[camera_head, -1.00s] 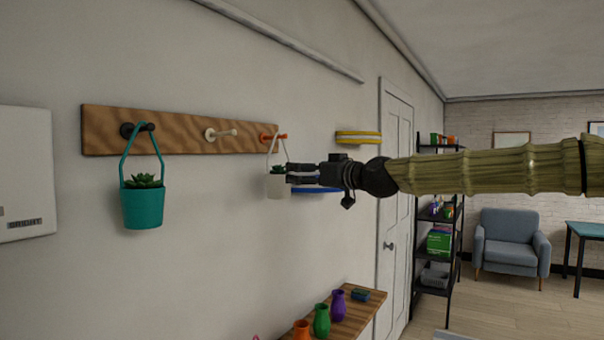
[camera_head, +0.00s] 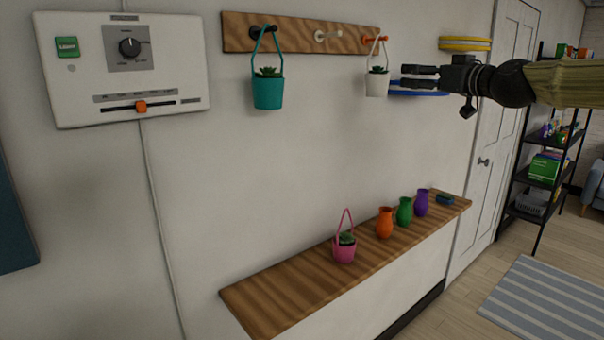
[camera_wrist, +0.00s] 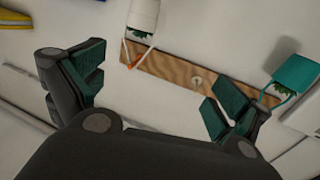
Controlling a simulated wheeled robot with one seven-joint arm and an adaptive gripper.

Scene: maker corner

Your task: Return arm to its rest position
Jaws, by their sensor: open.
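My gripper (camera_head: 420,77) is at the upper right of the head view, open and empty. Its tips point left toward the white hanging pot (camera_head: 377,84), with a small gap seeming to lie between them. The white pot hangs from the orange peg at the right end of the wooden peg rail (camera_head: 300,35). In the wrist view my two fingers (camera_wrist: 150,100) are spread apart with nothing between them. The white pot (camera_wrist: 143,15) shows beyond them at the top, and the teal pot (camera_wrist: 292,72) at the right. My arm reaches in from the right edge.
The teal pot (camera_head: 268,92) hangs on the black peg; the middle peg is bare. A wooden shelf (camera_head: 290,285) below holds a pink pot (camera_head: 344,248) and several vases. Yellow (camera_head: 465,44) and blue (camera_head: 420,94) wall pieces sit near my gripper. A control panel (camera_head: 125,65) is at left.

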